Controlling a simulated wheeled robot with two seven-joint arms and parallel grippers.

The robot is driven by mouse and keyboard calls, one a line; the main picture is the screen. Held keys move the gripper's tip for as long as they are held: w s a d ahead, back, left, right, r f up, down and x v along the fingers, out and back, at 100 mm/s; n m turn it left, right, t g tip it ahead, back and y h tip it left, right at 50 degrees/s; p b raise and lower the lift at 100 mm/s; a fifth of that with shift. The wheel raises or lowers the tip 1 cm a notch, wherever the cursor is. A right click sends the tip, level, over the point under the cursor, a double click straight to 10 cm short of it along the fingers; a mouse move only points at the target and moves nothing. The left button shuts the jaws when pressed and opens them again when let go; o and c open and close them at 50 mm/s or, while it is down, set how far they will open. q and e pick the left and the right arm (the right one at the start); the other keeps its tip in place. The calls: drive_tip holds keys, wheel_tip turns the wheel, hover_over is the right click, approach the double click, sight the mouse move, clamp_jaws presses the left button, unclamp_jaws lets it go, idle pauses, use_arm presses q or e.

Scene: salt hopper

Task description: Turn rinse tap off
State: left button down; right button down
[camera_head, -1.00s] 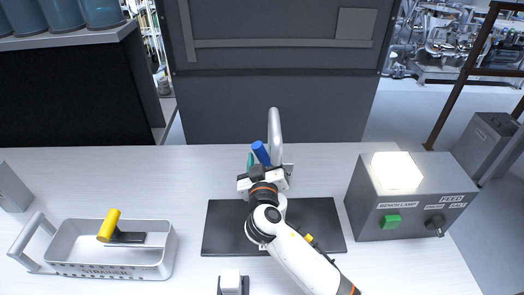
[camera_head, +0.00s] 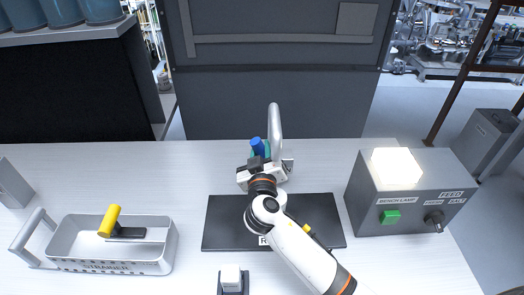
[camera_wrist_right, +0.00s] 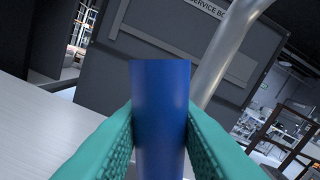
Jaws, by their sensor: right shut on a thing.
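The rinse tap has a curved grey spout (camera_head: 274,130) rising at the back middle of the bench. Its blue lever (camera_head: 257,147) leans slightly left in the head view. My right gripper (camera_head: 261,153) is shut on the blue lever. In the right wrist view the blue lever (camera_wrist_right: 160,110) stands upright between the teal finger pads, which touch it on both sides. The spout (camera_wrist_right: 228,60) passes behind it to the right. The tap's base is mostly hidden by my right gripper and wrist. My left gripper is not in view.
A strainer tray (camera_head: 60,240) with a yellow-handled tool (camera_head: 111,221) is at the left. A dark mat (camera_head: 225,225) lies under my right arm. A grey control box (camera_head: 385,215) with a lit lamp stands at the right. A small white-topped object (camera_head: 231,277) is at the front.

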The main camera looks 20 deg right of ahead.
drive_tip(key=shift+w+a+f+n+b, duration=0.15)
drive_tip(key=shift+a+f+n+b, duration=0.35)
drive_tip(key=shift+n, duration=0.4)
drive_tip(key=shift+w+a+f+n, duration=0.1)
drive_tip(key=shift+a+n, duration=0.25)
drive_tip(key=shift+n, duration=0.45)
drive_tip(key=c, duration=1.2)
unclamp_jaws()
drive_tip(key=shift+b+v, duration=1.65)
drive_tip(key=shift+v, duration=4.4)
